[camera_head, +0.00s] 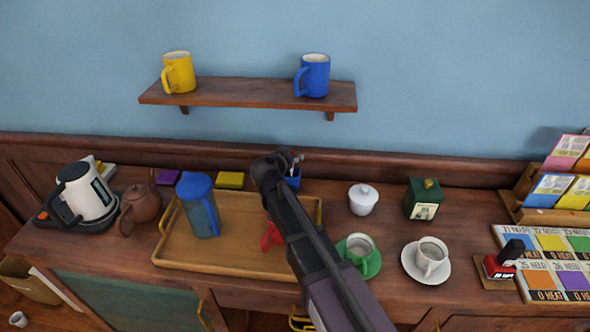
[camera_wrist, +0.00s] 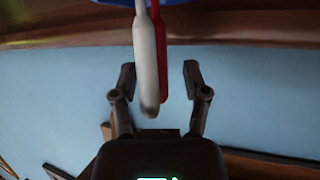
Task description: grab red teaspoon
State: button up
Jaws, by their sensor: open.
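The red teaspoon (camera_wrist: 162,55) shows in the wrist view as a thin red handle, partly hidden behind a white spoon handle (camera_wrist: 146,62). Both stick out of a blue cup, whose edge (camera_wrist: 112,2) shows at the top of the wrist view. In the head view the blue cup (camera_head: 294,181) stands at the back of the counter, partly hidden by my arm. My gripper (camera_wrist: 158,78) is open, with one finger on each side of the two handles. I see no clear contact. In the head view my gripper (camera_head: 281,162) is beside the handles.
A wooden tray (camera_head: 172,262) with a blue pitcher (camera_head: 199,212) is left of my arm. A white lidded bowl (camera_head: 363,200) and a green tin (camera_head: 423,200) are to the right. A wall shelf (camera_head: 240,95) with two mugs is above.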

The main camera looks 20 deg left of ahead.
grip_shut()
jog(key=shift+r, duration=0.15)
dwell(0.4)
